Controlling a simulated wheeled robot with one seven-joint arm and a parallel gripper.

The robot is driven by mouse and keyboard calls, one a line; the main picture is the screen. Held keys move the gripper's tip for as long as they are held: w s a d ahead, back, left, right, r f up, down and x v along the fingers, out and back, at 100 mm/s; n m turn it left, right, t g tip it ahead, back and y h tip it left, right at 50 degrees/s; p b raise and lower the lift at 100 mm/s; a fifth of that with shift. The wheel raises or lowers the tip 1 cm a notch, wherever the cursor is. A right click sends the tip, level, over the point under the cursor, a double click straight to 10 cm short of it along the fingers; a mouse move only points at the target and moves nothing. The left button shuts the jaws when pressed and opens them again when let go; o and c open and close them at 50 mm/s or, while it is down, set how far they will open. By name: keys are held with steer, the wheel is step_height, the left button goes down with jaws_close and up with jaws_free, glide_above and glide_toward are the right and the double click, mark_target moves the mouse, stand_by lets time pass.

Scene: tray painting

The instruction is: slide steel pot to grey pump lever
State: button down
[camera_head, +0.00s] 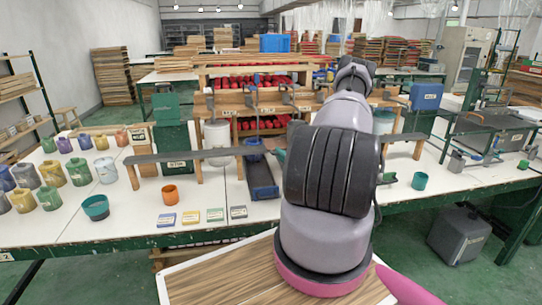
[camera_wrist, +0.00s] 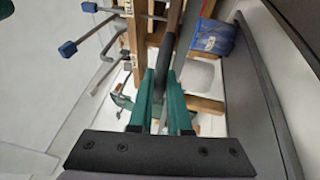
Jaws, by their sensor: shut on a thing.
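In the wrist view my gripper (camera_wrist: 161,82), with its green fingers, is shut on a dark upright bar (camera_wrist: 164,48). What the bar belongs to is hidden. In the head view my arm covers the gripper. Grey rods with blue ends, like pump levers (camera_wrist: 70,47), stick out at the upper left of the wrist view, apart from my fingers. A grey pot (camera_head: 26,176) stands among coloured pots at the left in the head view. I cannot tell whether it is the steel pot, or which lever is the grey one.
A dark rail (camera_head: 190,154) crosses the table at mid height. A teal pot (camera_head: 96,207) and an orange pot (camera_head: 170,194) stand in front of it. Several coloured cards (camera_head: 191,217) lie near the front edge. A wooden tray (camera_head: 222,276) is at the front.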

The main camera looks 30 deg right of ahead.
steer(key=shift+d, duration=0.1)
steer(key=c, duration=0.9)
jaws_free()
steer(key=shift+o, duration=0.2)
steer(key=shift+s, duration=0.1)
steer(key=s+f, duration=0.2)
steer(key=s, duration=0.8)
steer(key=shift+s+d, duration=0.25)
steer(key=shift+d, duration=0.2)
steer(key=shift+r, duration=0.1)
